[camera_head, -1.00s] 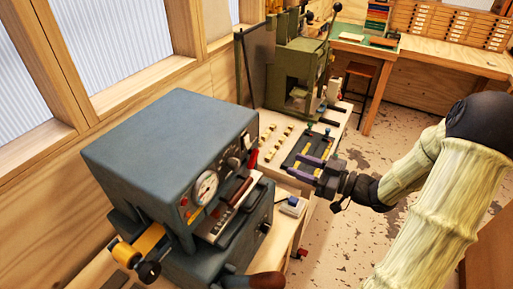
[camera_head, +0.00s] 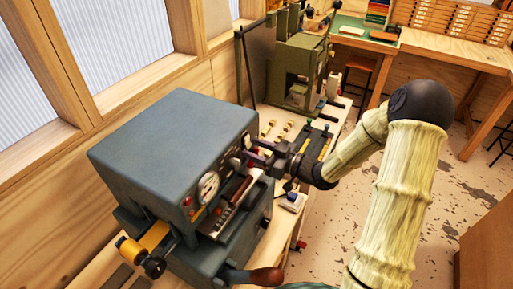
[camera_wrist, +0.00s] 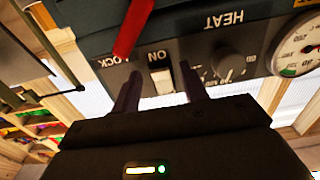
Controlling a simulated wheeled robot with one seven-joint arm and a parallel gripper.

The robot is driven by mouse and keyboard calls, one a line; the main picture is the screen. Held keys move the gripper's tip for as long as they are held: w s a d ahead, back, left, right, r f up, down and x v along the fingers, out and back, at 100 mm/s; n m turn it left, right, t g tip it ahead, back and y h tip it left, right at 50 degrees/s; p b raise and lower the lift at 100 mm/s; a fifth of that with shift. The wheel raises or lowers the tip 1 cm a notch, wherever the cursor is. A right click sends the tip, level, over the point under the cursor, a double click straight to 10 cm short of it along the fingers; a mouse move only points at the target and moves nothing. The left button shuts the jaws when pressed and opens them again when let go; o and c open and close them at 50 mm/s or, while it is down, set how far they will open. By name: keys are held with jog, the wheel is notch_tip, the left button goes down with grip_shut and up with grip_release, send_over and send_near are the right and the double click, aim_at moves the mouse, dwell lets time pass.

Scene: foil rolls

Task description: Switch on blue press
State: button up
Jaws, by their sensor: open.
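The blue press (camera_head: 165,130) is a blue-grey box at the left of the head view, its control panel facing right. My gripper (camera_head: 250,154) is at the upper far end of that panel, fingers pointing at it. In the wrist view, the panel shows upside down. A white rocker switch (camera_wrist: 161,80) marked ON appears between the two dark fingers of my open gripper (camera_wrist: 160,72). Nothing is held. I cannot tell whether the fingers touch the panel or which way the rocker is set.
A red lever (camera_wrist: 133,28) is close to the switch, near one finger. A HEAT knob (camera_wrist: 229,66) and a round gauge (camera_wrist: 300,46) are on the other side. A green machine (camera_head: 298,72) stands farther back on the bench. A wooden-knobbed handle (camera_head: 264,276) sticks out low in front.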

grip_shut()
jog(key=y+b, duration=0.1)
jog(key=b, duration=0.2)
jog(key=shift+a+f+t, duration=0.1)
jog(key=shift+f+t, duration=0.25)
jog(key=shift+t, duration=0.05)
jog(key=shift+r, duration=0.15)
grip_release()
